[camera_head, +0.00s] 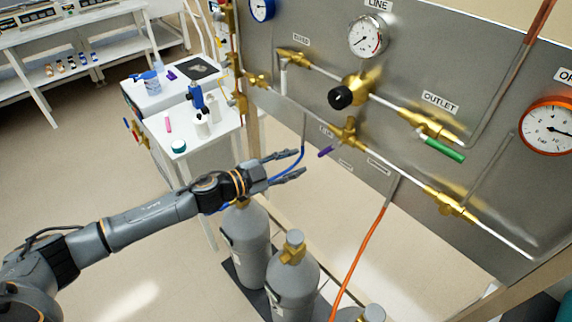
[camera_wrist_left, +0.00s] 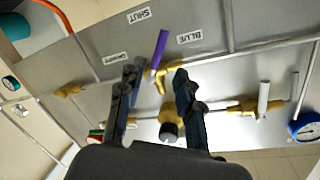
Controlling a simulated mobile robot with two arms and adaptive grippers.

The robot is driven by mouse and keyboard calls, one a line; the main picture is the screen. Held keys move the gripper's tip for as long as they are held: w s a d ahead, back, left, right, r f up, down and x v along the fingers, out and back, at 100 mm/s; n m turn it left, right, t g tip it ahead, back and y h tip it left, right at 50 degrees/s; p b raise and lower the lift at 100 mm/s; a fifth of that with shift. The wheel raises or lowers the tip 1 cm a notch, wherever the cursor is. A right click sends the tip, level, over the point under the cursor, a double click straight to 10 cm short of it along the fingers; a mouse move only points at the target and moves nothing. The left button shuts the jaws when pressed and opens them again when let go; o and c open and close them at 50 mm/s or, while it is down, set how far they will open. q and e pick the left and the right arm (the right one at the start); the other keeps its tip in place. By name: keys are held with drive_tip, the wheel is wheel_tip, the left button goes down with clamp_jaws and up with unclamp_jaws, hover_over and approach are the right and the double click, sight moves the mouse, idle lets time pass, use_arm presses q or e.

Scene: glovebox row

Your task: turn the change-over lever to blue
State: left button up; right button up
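The change-over lever, a purple handle (camera_head: 326,151), angles down and left from a brass valve (camera_head: 348,130) on the grey panel. In the left wrist view the purple lever (camera_wrist_left: 159,48) lies between the white SHUT label (camera_wrist_left: 139,15) and BLUE label (camera_wrist_left: 190,37). My left gripper (camera_head: 302,163) is open and empty, with its fingers pointing at the panel, just left of the lever. In the left wrist view its fingertips (camera_wrist_left: 158,76) are spread to either side of the lever's line; contact cannot be told. My right gripper is not in view.
A green-handled valve (camera_head: 441,147), a black knob (camera_head: 341,97) and gauges are on the panel. Grey gas cylinders (camera_head: 292,285) stand below my left gripper, with an orange hose (camera_head: 361,251) to their right. A white trolley (camera_head: 186,140) stands behind the arm.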

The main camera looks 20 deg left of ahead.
sight(329, 149)
use_arm(q)
drive_tip(key=shift+v, duration=0.85)
drive_tip(key=shift+d+f, duration=0.1)
drive_tip(key=shift+d, duration=0.05)
drive_tip(key=c, duration=0.5)
drive_tip(key=shift+s+d+f+m+b, duration=0.2)
drive_tip(key=shift+d+m+b, duration=0.1)
drive_tip(key=shift+b, duration=0.2)
clamp_jaws()
drive_tip(key=s+d+f+m+t+y+b, duration=0.25)
drive_tip(key=s+d+f+m+b, duration=0.25)
drive_tip(key=m+b, duration=0.8)
drive_tip(key=w+d+r+m+t+p, duration=0.1)
drive_tip(key=w+d+r+m+p, duration=0.1)
drive_tip(key=w+p, duration=0.4)
drive_tip(key=shift+w+d+r, duration=0.3)
drive_tip(key=shift+w+r, duration=0.15)
drive_tip(key=shift+w, duration=2)
